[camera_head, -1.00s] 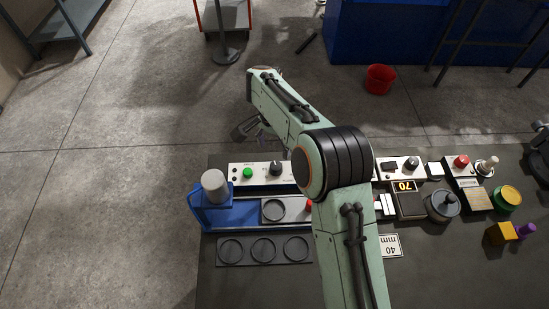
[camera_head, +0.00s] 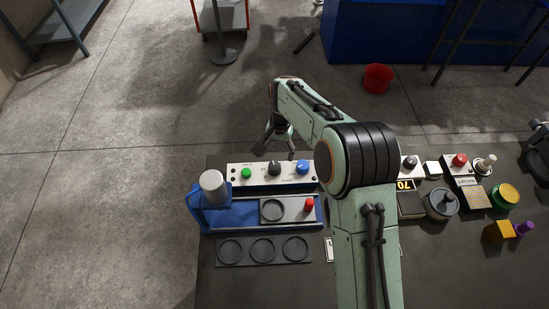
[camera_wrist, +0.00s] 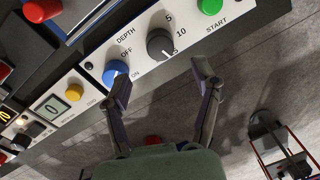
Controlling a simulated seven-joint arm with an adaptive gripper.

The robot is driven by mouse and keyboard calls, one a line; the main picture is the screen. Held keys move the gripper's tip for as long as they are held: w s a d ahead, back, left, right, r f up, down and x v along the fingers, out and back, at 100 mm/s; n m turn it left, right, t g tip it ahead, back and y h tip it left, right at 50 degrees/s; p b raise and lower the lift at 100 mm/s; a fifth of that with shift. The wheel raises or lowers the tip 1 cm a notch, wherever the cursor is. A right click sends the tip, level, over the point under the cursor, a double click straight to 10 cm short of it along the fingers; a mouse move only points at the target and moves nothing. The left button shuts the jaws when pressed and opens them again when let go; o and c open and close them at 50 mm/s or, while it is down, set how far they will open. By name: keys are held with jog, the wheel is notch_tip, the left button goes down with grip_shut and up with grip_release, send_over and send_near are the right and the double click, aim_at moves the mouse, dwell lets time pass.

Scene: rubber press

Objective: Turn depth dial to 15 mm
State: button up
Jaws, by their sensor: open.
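The depth dial (camera_wrist: 160,43) is a black knob on a white panel labelled DEPTH, with numbers 5 and 10 beside it; a third label by its lower edge is partly hidden. A pale mark shows on the knob's lower edge, but I cannot tell its exact setting. The dial also shows in the head view (camera_head: 275,168), on the control panel's middle. My gripper (camera_wrist: 160,76) is open and empty, its two fingers spread on either side of the dial's line, apart from it. In the head view my gripper (camera_head: 277,148) hangs just beyond the panel's far edge.
A blue knob (camera_wrist: 115,71) marked OFF and ON sits close to my left finger. A green START button (camera_wrist: 210,6) is on the dial's other side. A red-topped lever (camera_head: 309,205) and a round dish plate (camera_head: 263,250) lie nearer the head camera.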

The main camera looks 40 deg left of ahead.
aim_at(275, 165)
jog(key=f, duration=0.6)
jog(key=shift+s+a, duration=0.1)
jog(key=shift+a, duration=0.1)
grip_shut()
